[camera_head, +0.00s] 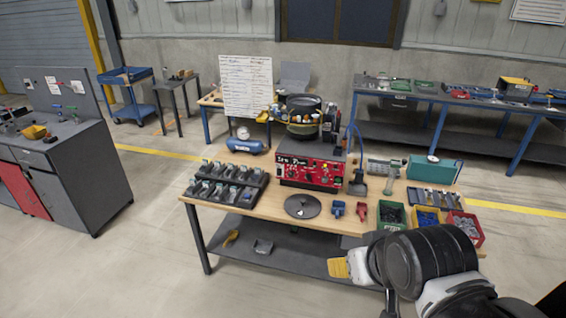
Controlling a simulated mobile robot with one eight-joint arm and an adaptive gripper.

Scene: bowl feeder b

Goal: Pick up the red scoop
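A small red object (361,211), which looks like the red scoop, lies near the front edge of the wooden-topped table (270,205). A similar blue one (338,209) lies just to its left.
A round grey disc (302,206) lies to the left. Behind are a red control box (310,172) and a dark bowl feeder (303,105). A lower shelf (290,262) holds small items.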

